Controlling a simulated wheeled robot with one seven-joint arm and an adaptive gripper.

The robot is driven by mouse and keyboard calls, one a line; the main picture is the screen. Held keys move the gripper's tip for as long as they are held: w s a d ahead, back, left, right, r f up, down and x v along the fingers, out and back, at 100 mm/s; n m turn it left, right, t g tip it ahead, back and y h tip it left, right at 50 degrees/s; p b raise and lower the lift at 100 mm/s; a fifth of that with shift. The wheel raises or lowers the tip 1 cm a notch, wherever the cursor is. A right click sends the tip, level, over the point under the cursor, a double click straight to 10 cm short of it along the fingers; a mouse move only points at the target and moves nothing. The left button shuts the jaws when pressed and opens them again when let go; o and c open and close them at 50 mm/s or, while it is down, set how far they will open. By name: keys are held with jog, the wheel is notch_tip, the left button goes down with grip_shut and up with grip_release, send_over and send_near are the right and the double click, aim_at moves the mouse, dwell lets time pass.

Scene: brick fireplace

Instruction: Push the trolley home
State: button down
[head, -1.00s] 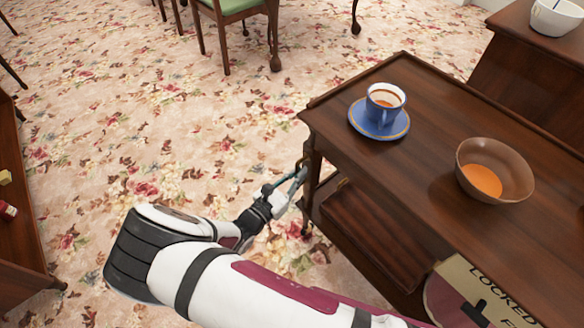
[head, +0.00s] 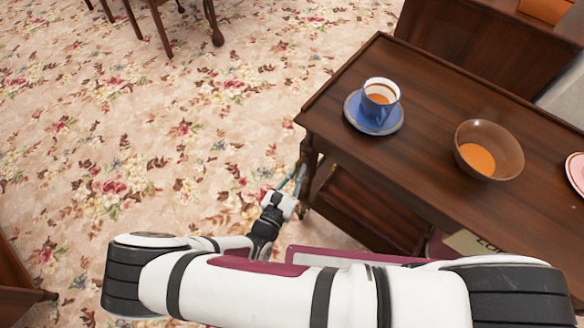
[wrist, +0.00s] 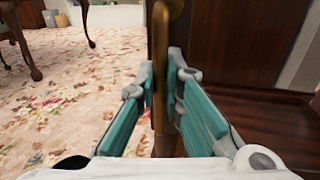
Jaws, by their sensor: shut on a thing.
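The dark wooden trolley (head: 430,115) fills the right of the head view, with a top board and a lower shelf (head: 365,215). On its top stand a blue cup (head: 381,98) with brown liquid, upright on a blue saucer (head: 355,118), and a brown bowl (head: 503,148) with orange contents. My gripper (head: 298,178) is at the trolley's near left corner, below the top. In the wrist view its teal fingers are shut around an upright brass-coloured bar (wrist: 160,50). The bar's lower end is partly hidden between the fingers.
A pink-rimmed plate (head: 577,172) sits at the trolley's right. A dark wooden cabinet (head: 480,45) stands close behind the trolley. Chair legs (head: 160,28) show at top left, and a wooden furniture edge (head: 20,285) at lower left. Flowered carpet (head: 150,130) between them is clear.

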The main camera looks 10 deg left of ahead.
aim_at(305, 142)
jog(key=shift+s+a+f, duration=0.1)
jog(key=c, duration=1.7)
grip_release()
notch_tip(305, 142, up, 10)
jog(key=shift+r, duration=0.1)
